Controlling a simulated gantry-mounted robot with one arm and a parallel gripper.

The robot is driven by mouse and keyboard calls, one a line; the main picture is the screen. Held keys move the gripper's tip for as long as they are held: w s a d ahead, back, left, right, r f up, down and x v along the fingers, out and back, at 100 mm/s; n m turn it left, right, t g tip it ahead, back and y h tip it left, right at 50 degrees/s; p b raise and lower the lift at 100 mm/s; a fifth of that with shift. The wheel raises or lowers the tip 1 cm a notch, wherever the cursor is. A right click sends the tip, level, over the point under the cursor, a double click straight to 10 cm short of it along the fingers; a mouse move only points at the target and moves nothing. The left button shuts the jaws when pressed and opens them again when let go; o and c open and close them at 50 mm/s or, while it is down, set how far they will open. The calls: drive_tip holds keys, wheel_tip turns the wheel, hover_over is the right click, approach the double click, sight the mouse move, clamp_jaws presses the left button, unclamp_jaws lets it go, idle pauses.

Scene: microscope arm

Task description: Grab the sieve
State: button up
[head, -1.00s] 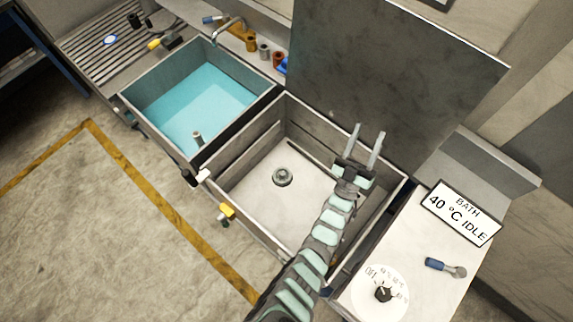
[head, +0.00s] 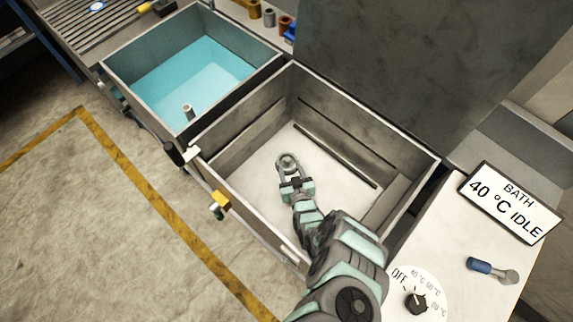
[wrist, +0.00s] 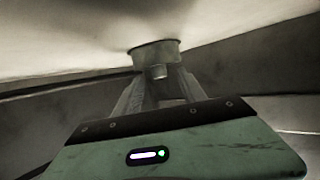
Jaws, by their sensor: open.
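The sieve is most likely the small round grey metal piece (head: 288,160) on the floor of the empty basin. In the wrist view it shows as a short cylinder (wrist: 153,51) with a small knob (wrist: 158,72) facing me. My gripper (head: 290,174) is open, low inside the basin, and its fingers reach to the sieve's near side. In the wrist view the two fingers of my gripper (wrist: 158,84) stand on either side of the knob. I cannot tell whether they touch it.
The basin (head: 240,128) has high walls around my arm. A basin of blue water (head: 190,85) adjoins it at left. A raised dark lid (head: 410,75) stands behind. At right are a counter with a dial (head: 416,303), a blue-handled tool (head: 480,265) and a bath sign (head: 510,203).

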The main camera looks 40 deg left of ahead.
sight(288, 162)
drive_tip(key=shift+b+x, duration=0.95)
drive_tip(key=shift+x, duration=1.5)
drive_tip(key=shift+r, duration=0.1)
clamp_jaws()
